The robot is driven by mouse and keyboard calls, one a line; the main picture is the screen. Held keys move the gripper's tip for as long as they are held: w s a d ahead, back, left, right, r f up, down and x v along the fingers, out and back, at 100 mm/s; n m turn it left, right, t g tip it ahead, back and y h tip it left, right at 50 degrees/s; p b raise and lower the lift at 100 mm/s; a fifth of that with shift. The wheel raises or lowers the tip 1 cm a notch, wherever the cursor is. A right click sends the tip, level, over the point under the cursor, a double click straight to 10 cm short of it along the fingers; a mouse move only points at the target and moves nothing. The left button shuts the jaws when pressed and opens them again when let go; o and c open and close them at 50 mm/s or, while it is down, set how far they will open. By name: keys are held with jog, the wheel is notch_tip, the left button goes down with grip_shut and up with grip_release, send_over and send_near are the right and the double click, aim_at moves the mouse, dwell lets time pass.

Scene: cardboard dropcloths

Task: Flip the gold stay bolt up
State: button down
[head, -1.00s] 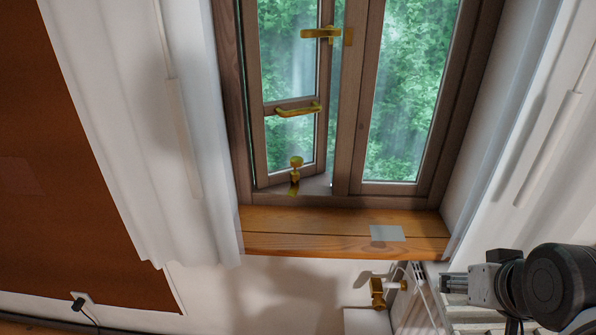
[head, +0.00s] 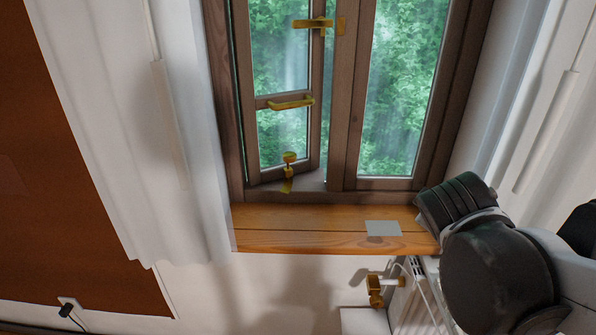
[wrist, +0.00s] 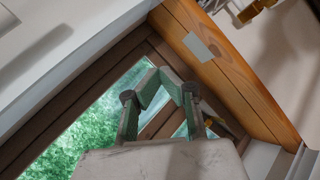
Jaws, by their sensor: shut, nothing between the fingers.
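The gold stay bolt (head: 289,168) is at the bottom of the left window sash (head: 318,120), just above the sill, with a round knob at its top and a gold piece below it. The sash stands slightly ajar. My gripper (wrist: 161,76) shows in the wrist view with its fingers drawn together and empty, against the window glass and frame. A yellowish piece partly hidden beside its right finger could be a window fitting; I cannot tell which. In the head view my arm is at the lower right, right of the bolt, and the fingers are hidden.
A gold handle (head: 291,103) and a gold latch (head: 312,23) sit higher on the sash. The wooden sill (head: 300,240) carries a flat grey patch (head: 383,228). A gold radiator valve (head: 375,288) is below it. White curtains (head: 170,130) flank the window. The sill's left part is clear.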

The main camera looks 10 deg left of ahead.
jog(key=w+a+f+n+t+b, duration=0.2)
jog(key=w+a+n, duration=0.4)
jog(key=w+a, duration=0.1)
jog(key=w+a+f+n+t+b, duration=0.2)
jog(key=w+a+f+n+t, duration=0.1)
jog(key=w+a+n, duration=0.35)
jog(key=a+f+n+t+y+b, duration=0.1)
jog(key=a+f+n, duration=0.2)
jog(key=a, duration=0.3)
jog(key=w+a+f+n+t+y+b, duration=0.1)
jog(key=a+f+n+y, duration=0.1)
jog(key=a+n, duration=0.4)
jog(key=w+a+f+n+t+y+b, duration=0.1)
jog(key=a+f+n+y, duration=0.1)
jog(key=a+f+n, duration=0.2)
jog(key=shift+w+a+f+n, duration=0.1)
jog(key=shift+a+f+n, duration=0.15)
jog(key=shift+a, duration=0.7)
jog(key=shift+w+a+f+n, duration=0.1)
jog(key=shift+a+f, duration=0.25)
jog(key=shift+a, duration=0.55)
